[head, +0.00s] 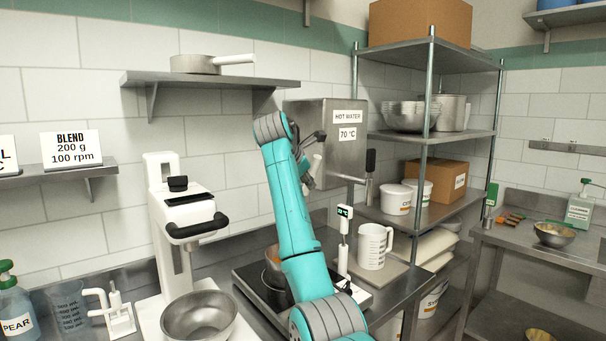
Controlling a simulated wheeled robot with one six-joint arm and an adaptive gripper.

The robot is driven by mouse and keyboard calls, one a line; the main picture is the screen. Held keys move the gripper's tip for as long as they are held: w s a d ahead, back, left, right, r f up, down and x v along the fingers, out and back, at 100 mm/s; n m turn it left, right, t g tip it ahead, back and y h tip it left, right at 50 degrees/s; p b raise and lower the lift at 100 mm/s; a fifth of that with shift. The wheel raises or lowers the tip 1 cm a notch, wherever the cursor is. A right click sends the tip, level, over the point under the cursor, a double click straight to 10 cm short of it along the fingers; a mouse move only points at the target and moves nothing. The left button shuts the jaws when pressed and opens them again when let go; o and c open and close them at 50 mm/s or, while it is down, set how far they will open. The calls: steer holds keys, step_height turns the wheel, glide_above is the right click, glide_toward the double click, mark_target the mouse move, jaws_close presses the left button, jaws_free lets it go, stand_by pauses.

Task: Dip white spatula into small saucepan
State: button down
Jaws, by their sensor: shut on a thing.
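My gripper (315,140) is small and partly hidden behind my raised teal arm, in front of the hot water box. It is shut on a pale, narrow thing that looks like the white spatula (318,169); its exact outline is hard to tell. A small saucepan (272,256) stands on the black hob, lower down, and my arm hides most of it. The gripper is well above this pan and apart from it. Another pan (195,64) with a white handle sits on the wall shelf.
The hot water box (308,116) is on the wall close behind my gripper. A white thermometer (343,245) stands upright beside the hob (250,285), near a white jug (373,246). A white mixer with a steel bowl (200,315) stands at left; a shelf rack is at right.

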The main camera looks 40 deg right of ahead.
mark_target(312, 170)
step_height(312, 170, down, 11)
steer(key=w, duration=0.2)
steer(key=shift+r, duration=0.2)
stand_by(0.9)
stand_by(1.0)
steer(key=s+r, duration=0.4)
steer(key=r, duration=0.4)
steer(key=shift+r, duration=0.4)
steer(key=shift+s, duration=0.1)
stand_by(0.7)
steer(key=shift+r, duration=2.5)
